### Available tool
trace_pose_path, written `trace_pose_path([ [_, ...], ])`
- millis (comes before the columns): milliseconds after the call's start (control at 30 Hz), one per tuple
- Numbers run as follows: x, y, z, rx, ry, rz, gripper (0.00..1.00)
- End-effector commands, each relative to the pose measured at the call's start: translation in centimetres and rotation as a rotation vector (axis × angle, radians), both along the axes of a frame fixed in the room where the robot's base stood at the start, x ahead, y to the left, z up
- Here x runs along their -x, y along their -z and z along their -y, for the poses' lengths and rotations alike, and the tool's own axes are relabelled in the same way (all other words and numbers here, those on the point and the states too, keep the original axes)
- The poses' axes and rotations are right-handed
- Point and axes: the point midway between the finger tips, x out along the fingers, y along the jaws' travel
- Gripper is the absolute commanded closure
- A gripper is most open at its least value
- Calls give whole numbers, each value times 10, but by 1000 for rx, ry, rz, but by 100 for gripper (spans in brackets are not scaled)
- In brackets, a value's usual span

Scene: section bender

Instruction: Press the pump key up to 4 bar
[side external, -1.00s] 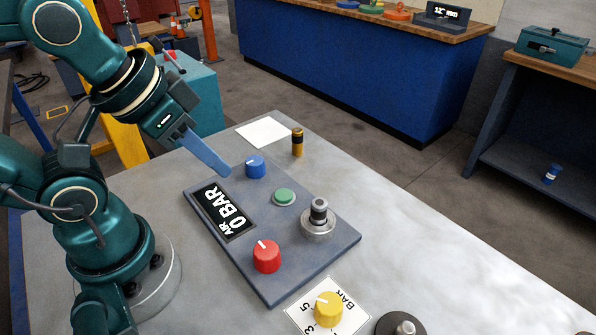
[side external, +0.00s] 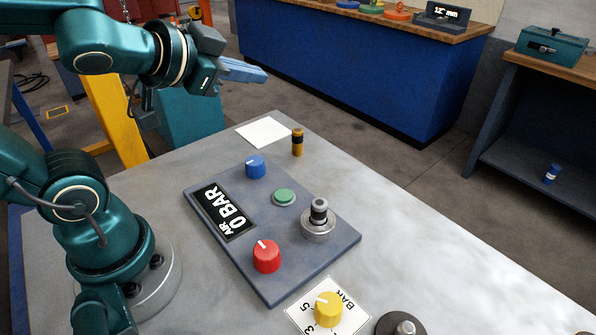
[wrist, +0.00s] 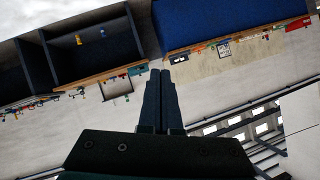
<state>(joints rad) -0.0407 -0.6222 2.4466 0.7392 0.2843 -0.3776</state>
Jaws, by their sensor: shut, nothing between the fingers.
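The grey panel (side external: 275,281) lies on the bench with a display (side external: 226,212) that reads AIR 0 BAR. On it are a green round button (side external: 284,196), a blue knob (side external: 255,167), a red knob (side external: 266,256) and a metal post on a round base (side external: 318,228). I see no label that marks the pump key. My gripper (side external: 262,76) is raised well above and behind the panel, pointing right, touching nothing. In the wrist view its fingers (wrist: 160,75) are together and empty, and the panel does not show.
A yellow knob (side external: 328,309) stands on a white card marked BAR at the front. A dark and gold cylinder (side external: 297,143) and a white sheet (side external: 264,132) are at the bench's far end. The bench right of the panel is largely clear.

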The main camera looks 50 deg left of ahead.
Motion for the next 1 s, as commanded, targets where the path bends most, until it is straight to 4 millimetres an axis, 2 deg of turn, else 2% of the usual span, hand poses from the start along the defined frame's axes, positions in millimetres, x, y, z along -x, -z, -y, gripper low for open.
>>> trace_pose_path([
  [167,-27,-11,7,-147,174,79,100],
  [367,-41,3,29,-263,434,62,100],
  [600,-31,52,45,-324,748,-104,100],
  [800,-16,90,37,-341,887,-260,100],
  [1000,-15,101,29,-319,873,-296,100],
])
